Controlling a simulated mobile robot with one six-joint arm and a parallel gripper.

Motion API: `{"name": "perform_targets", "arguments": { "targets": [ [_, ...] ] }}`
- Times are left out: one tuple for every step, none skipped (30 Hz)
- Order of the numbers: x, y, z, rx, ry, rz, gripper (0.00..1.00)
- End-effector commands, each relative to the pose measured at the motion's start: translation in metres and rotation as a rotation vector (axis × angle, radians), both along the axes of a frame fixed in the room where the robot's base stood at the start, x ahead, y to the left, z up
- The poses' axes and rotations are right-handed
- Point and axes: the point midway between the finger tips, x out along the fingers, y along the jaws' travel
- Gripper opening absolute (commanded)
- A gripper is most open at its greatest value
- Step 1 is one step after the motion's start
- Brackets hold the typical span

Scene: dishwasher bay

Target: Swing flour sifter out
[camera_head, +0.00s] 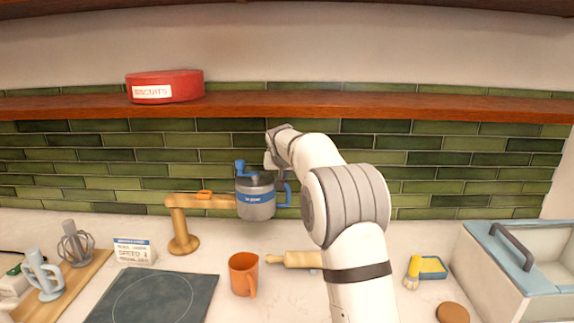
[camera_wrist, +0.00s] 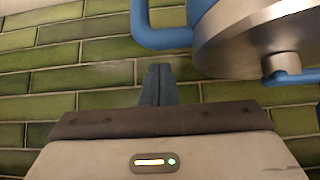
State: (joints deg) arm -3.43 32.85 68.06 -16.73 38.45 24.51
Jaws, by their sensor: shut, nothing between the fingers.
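The flour sifter (camera_head: 256,205) is a grey metal can with a blue label band, a blue crank knob at its top left and a blue handle (camera_head: 284,194) on its right. It is upright at the end of a wooden swing arm (camera_head: 205,201) on a wooden post. In the wrist view the sifter (camera_wrist: 240,45) fills the upper right, with its blue handle (camera_wrist: 146,35) left of it. My gripper (camera_wrist: 158,72) is shut and empty, its fingertips close to the handle. I cannot tell whether they touch it. In the head view my arm hides the fingertips.
An orange mug (camera_head: 243,275) and a rolling pin (camera_head: 296,260) are on the counter below. A dark hob (camera_head: 150,298) and a small sign (camera_head: 134,252) are at the left. A wooden shelf (camera_head: 350,107) runs above.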

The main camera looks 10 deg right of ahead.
Motion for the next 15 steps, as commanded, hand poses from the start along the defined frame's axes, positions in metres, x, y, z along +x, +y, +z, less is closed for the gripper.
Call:
{"name": "perform_targets", "arguments": {
  "targets": [
    [-0.006, 0.002, 0.000, 0.000, 0.000, 0.001, 0.00],
    [-0.009, 0.002, 0.000, 0.001, -0.001, 0.001, 0.00],
    [-0.013, 0.003, -0.001, 0.001, -0.001, 0.001, 0.00],
    [-0.015, 0.004, -0.002, 0.000, 0.000, 0.001, 0.00],
    [-0.018, 0.004, -0.002, -0.001, 0.000, 0.001, 0.00],
    [-0.021, 0.005, -0.003, 0.000, -0.001, 0.001, 0.00],
    [-0.022, 0.005, -0.003, 0.000, -0.001, 0.001, 0.00],
    [-0.024, 0.005, -0.004, 0.001, -0.001, 0.001, 0.00],
    [-0.026, 0.006, -0.004, 0.001, 0.000, 0.001, 0.00],
    [-0.027, 0.006, -0.005, 0.001, 0.000, 0.000, 0.00],
    [-0.027, 0.006, -0.005, 0.001, 0.000, 0.000, 0.00],
    [-0.028, 0.006, -0.005, 0.001, 0.000, 0.000, 0.00],
    [-0.028, 0.006, -0.005, 0.001, 0.000, 0.000, 0.00],
    [-0.029, 0.006, -0.005, 0.001, 0.000, 0.000, 0.00],
    [-0.029, 0.006, -0.005, 0.001, 0.000, -0.001, 0.00]
  ]
}}
